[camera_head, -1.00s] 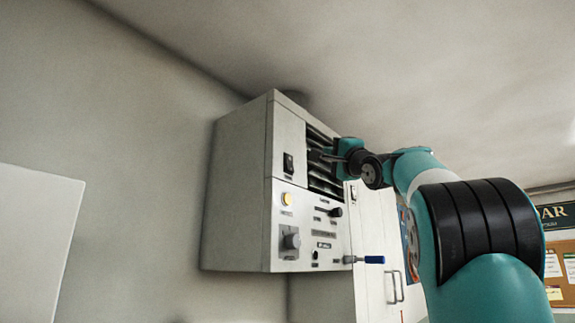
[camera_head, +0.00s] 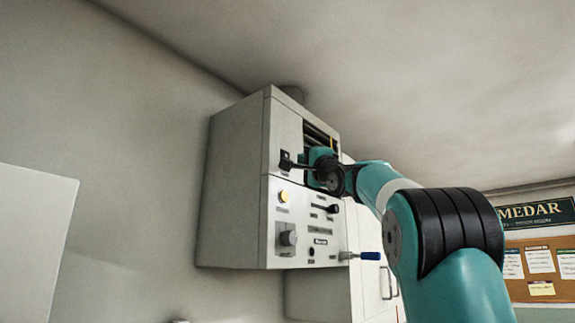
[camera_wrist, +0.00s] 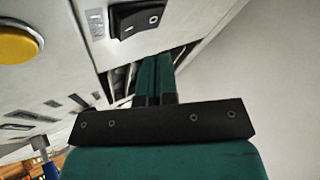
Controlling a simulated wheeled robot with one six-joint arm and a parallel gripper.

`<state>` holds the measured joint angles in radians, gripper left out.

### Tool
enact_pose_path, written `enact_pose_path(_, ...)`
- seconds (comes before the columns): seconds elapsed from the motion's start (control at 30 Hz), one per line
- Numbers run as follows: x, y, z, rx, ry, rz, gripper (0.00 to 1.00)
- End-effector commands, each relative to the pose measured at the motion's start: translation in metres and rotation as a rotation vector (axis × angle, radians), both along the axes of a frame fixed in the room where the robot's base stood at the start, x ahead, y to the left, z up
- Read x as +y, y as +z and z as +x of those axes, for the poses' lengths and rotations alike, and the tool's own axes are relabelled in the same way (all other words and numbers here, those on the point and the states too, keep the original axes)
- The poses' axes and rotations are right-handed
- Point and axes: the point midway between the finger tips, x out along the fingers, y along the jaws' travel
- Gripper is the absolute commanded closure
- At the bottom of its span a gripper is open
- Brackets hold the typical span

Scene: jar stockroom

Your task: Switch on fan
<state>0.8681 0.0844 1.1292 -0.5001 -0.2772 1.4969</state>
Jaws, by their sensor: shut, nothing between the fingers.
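A pale grey wall cabinet (camera_head: 235,190) has a slotted vent (camera_head: 318,137) at the top of its front. Left of the vent is a black rocker switch (camera_wrist: 135,18) marked I and O, with a small label beside it. Which side of the rocker is pressed is unclear.
Below are a yellow button (camera_head: 283,196), a grey knob (camera_head: 288,238), a black slider (camera_head: 330,208) and a blue-handled lever (camera_head: 369,256) sticking out. The yellow button also shows in the wrist view (camera_wrist: 18,42). A notice board (camera_head: 540,268) hangs at right.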

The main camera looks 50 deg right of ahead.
Motion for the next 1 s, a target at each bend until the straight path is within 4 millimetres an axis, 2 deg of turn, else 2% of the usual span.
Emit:
enact_pose_path(0.23, 0.001, -0.003, 0.015, 0.001, 0.0, 0.001, 1.0)
enact_pose_path(1.0, 0.001, -0.003, 0.015, 0.001, 0.0, 0.001, 1.0)
